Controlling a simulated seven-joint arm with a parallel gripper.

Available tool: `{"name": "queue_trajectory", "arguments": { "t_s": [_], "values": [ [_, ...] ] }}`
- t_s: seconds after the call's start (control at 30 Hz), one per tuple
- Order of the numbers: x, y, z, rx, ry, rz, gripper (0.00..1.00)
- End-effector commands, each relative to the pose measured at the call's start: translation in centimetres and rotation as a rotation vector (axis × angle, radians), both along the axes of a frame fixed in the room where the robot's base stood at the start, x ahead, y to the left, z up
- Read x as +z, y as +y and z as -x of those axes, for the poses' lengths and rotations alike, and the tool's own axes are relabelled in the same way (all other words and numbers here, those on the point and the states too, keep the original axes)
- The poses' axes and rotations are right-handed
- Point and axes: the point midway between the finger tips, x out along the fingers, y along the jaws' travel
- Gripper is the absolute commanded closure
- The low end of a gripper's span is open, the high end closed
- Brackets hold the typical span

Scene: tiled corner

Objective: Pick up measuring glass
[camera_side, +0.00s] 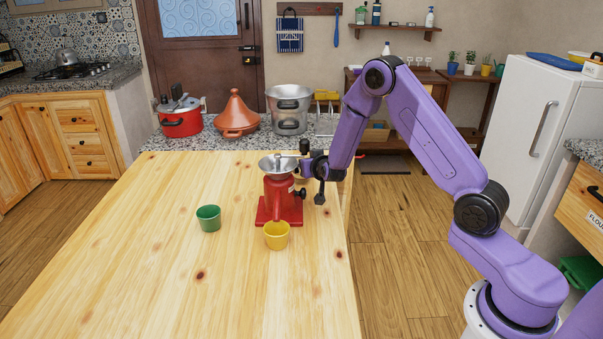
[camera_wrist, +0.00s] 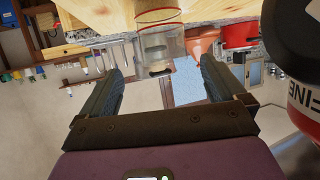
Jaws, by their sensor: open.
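My gripper (camera_side: 314,170) is just right of and partly behind the red grinder (camera_side: 280,192) in the side view. In the wrist view my gripper (camera_wrist: 158,60) has its two fingers wide apart with nothing held between them. The wrist view is upside down. A clear glass-like shape with red lines (camera_wrist: 158,16) shows at its top middle, beyond the fingertips, against the wooden table. It seems to be the measuring glass, but its outline blends with the steel pot behind. I cannot make out the measuring glass in the side view.
The grinder, labelled FINE (camera_wrist: 302,95), is close to my gripper. A green cup (camera_side: 208,219) and a yellow cup (camera_side: 276,236) stand on the wooden table (camera_side: 150,260). A red cooker (camera_side: 180,122), tagine (camera_side: 236,117) and steel pot (camera_side: 289,112) stand behind. The table's left is clear.

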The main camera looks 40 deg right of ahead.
Motion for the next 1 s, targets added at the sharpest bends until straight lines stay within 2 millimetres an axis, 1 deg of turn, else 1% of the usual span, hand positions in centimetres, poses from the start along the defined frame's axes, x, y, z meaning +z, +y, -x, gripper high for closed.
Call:
{"name": "queue_trajectory", "arguments": {
  "t_s": [0.37, 0.6, 0.73, 0.83, 1.0],
  "values": [
    [-1.2, -1.1, -2.1, 0.000, 0.000, 0.001, 0.03],
    [-2.9, -1.7, -4.3, 0.000, 0.000, 0.001, 0.03],
    [-3.3, -2.3, -5.3, 0.000, 0.000, -0.001, 0.03],
    [-3.5, -2.6, -5.8, 0.000, 0.000, 0.000, 0.03],
    [-3.6, -2.6, -6.0, 0.000, 0.001, 0.000, 0.03]
  ]
}}
